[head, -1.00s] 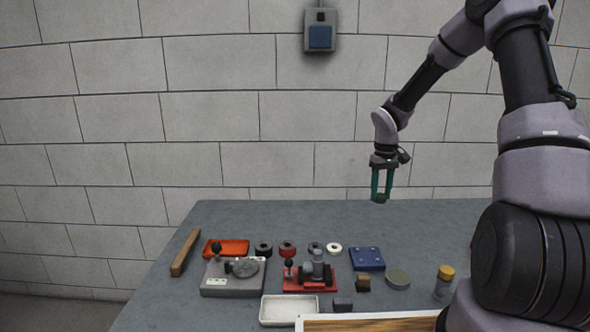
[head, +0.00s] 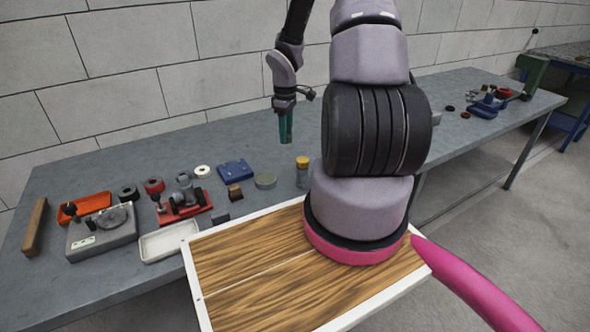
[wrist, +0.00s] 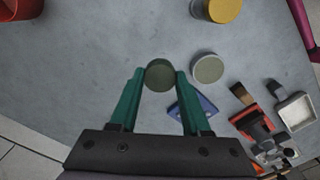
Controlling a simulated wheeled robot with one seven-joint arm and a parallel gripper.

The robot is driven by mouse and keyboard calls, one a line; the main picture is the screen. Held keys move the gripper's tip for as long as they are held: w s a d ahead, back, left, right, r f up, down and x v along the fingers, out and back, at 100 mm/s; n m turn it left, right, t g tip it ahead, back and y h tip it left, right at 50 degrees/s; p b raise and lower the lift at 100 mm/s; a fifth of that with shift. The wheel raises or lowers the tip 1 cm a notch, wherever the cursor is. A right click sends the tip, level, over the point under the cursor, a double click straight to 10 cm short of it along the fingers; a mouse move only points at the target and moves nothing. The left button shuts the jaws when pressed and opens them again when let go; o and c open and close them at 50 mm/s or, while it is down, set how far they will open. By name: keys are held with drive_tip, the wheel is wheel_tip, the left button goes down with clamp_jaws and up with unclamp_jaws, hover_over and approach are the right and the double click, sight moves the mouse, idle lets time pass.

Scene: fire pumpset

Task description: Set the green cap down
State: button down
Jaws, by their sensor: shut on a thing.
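My gripper (head: 286,138) hangs over the grey table (head: 330,134), fingers pointing down. In the wrist view its green fingers (wrist: 156,84) are shut on the dark green round cap (wrist: 160,75), held between the tips. In the head view the cap is too small and dark to tell from the fingertips. Its height above the table is hard to judge. A grey-green round disc (head: 265,181) lies on the table nearer the front and also shows beside the cap in the wrist view (wrist: 207,68).
A clear jar with a yellow lid (head: 302,163) stands near my arm. A blue plate (head: 235,169), a brown block (head: 235,191), a red fixture (head: 184,205) and a white tray (head: 168,241) lie leftward. A red object (wrist: 18,9) shows at the wrist view's corner.

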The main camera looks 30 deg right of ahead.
hover_over(291, 168)
drive_tip(key=shift+n, duration=0.3)
wheel_tip(291, 168, down, 6)
drive_tip(key=shift+s+a+f, duration=0.1)
drive_tip(key=shift+f, duration=2.2)
drive_tip(key=shift+f, duration=0.15)
drive_tip(key=shift+c, duration=1.8)
unclamp_jaws()
